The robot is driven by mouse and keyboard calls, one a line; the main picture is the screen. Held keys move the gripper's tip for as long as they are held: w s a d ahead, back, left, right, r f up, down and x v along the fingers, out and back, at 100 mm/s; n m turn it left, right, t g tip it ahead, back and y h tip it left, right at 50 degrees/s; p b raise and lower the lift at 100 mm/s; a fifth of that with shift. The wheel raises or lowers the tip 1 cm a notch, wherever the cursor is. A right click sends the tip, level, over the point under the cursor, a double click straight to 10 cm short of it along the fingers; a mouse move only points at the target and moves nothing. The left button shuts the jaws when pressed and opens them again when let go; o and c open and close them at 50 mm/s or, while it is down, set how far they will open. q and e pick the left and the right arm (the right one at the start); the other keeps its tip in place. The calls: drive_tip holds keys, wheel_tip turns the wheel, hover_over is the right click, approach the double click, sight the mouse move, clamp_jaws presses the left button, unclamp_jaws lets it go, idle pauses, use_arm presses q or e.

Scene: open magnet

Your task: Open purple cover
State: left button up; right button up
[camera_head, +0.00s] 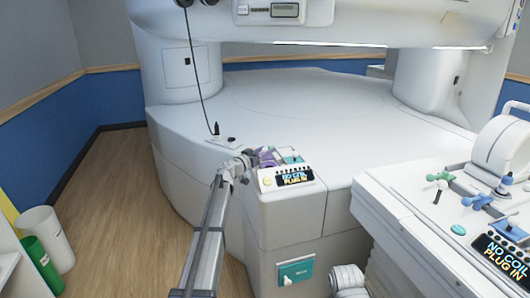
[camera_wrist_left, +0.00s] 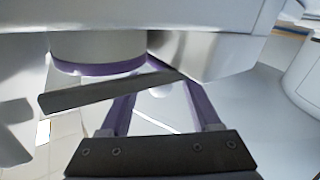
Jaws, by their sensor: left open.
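The purple cover (camera_head: 267,158) is a small raised purple part on the white control panel at the front corner of the magnet's base. My left gripper (camera_head: 240,163) is beside it on its left, close to it; whether they touch cannot be told. In the left wrist view my left gripper (camera_wrist_left: 163,97) is open, with two spread fingers above a dark bar. Purple edging shows near and around the fingers, but I cannot tell which part of it is the cover. My right gripper is not in view.
A lit display reading "NO COIL PLUG IN" (camera_head: 295,176) and a teal switch (camera_head: 291,158) are close to the cover. A second console (camera_head: 420,220) stands at the right. A black cable (camera_head: 198,75) hangs behind. White and green bins (camera_head: 43,240) stand at the left; the wooden floor (camera_head: 120,200) is clear.

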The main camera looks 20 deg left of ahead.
use_arm(q)
drive_tip(key=v, duration=0.8)
drive_tip(key=shift+w, duration=0.1)
idle(0.3)
